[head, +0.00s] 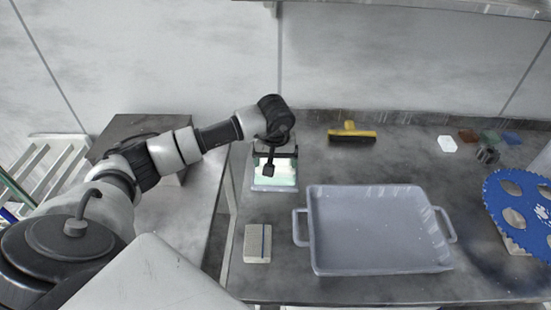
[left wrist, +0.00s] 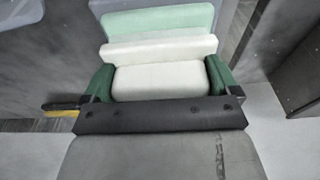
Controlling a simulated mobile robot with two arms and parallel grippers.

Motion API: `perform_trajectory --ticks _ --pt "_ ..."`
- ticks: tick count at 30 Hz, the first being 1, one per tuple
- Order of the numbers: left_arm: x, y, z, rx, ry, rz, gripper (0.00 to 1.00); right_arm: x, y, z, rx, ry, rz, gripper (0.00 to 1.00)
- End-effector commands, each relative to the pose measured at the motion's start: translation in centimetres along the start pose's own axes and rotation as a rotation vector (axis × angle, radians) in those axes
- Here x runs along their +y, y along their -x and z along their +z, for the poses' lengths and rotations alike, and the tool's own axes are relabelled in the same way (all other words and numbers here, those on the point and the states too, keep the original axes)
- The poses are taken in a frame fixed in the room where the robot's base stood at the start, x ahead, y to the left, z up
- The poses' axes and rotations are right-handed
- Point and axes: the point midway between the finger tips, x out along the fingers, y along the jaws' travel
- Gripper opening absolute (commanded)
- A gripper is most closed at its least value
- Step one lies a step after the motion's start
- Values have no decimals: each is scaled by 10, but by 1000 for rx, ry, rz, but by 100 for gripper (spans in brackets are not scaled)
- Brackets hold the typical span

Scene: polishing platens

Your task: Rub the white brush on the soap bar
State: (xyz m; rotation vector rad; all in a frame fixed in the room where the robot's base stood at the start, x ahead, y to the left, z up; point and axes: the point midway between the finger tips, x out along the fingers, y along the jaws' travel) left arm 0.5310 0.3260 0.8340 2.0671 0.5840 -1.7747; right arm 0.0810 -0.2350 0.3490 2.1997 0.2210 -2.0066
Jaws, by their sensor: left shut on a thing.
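My left gripper (head: 272,160) is above a small tray (head: 274,187) at the left end of the worktop. In the left wrist view its green-padded fingers (left wrist: 158,80) are shut on the sides of a white block, the white brush (left wrist: 158,82). A white ledge of the brush lies just beyond the fingers. A pale green bar, apparently the soap bar (left wrist: 160,19), shows right beyond it; whether they touch cannot be told. In the head view the gripper partly covers both, leaving a pale green patch (head: 284,172) visible. My right gripper is not in view.
A large grey tray with handles (head: 380,228) stands right of the small tray. A banded block (head: 257,244) lies in front. A yellow-and-black brush (head: 352,133) lies behind. Small coloured blocks (head: 468,136) and a blue toothed disc (head: 522,208) are at the right.

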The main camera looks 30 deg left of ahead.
Motion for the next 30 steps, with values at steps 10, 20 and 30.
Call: perform_trajectory --ticks 10,20,30 --pt "0 2 1 -3 -1 -2 71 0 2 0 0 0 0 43" --pt "0 28 -4 -1 -1 0 71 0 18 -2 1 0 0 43" --pt "0 56 -8 -1 -1 0 71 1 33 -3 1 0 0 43"
